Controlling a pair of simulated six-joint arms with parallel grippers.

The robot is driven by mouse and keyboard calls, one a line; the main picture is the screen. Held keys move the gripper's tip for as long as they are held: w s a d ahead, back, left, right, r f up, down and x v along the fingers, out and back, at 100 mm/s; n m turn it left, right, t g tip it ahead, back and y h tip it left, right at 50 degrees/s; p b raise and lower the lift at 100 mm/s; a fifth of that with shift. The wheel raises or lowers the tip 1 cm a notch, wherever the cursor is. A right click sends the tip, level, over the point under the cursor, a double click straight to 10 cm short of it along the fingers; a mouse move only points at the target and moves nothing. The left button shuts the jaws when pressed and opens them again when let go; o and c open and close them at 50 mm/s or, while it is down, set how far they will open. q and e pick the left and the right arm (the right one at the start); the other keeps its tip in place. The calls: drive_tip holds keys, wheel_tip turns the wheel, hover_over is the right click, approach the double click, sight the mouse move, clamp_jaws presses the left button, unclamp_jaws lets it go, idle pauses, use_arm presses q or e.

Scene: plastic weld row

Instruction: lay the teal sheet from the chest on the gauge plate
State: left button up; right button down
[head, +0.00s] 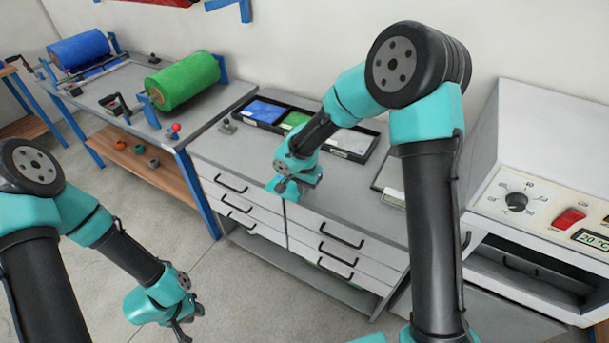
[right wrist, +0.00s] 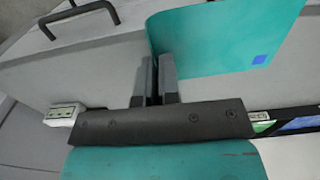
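The teal sheet (right wrist: 225,40), with a small blue square near one edge, shows in the right wrist view. My right gripper (right wrist: 156,80) has its fingers close together at the sheet's corner, shut on it. In the head view my right gripper (head: 295,190) is above the front edge of the grey chest (head: 225,150); the sheet is hard to tell from the teal gripper there. The gauge plate (head: 391,197), with a small display, lies on the chest top, partly hidden by my right arm; its display shows in the right wrist view (right wrist: 65,113). My left gripper (head: 186,325) hangs over the floor, apart from everything.
A black tray (head: 372,150) with blue, green and white sheets stands at the back of the chest top. The drawers (head: 335,250) look shut. An oven-like unit (head: 530,200) with a dial and red switch stands right. A bench (head: 205,115) with blue and green rolls is left.

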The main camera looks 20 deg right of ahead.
drive_tip(key=shift+s+a+r, duration=0.1)
drive_tip(key=shift+s+a, duration=0.15)
drive_tip(key=shift+s, duration=0.55)
drive_tip(key=shift+s+a+r, duration=0.1)
drive_tip(key=shift+s+a, duration=0.1)
drive_tip(key=shift+s, duration=0.6)
drive_tip(key=shift+w, duration=0.1)
drive_tip(key=w+d+r+n, duration=0.4)
drive_tip(key=d+r, duration=0.2)
drive_tip(key=d, duration=0.4)
drive_tip(key=s+d+f+m, duration=0.2)
drive_tip(key=s+d, duration=0.5)
drive_tip(key=d, duration=0.5)
drive_tip(key=s+d+f+m, duration=0.2)
drive_tip(key=s+d, duration=0.6)
drive_tip(key=d, duration=0.4)
drive_tip(key=shift+s, duration=0.15)
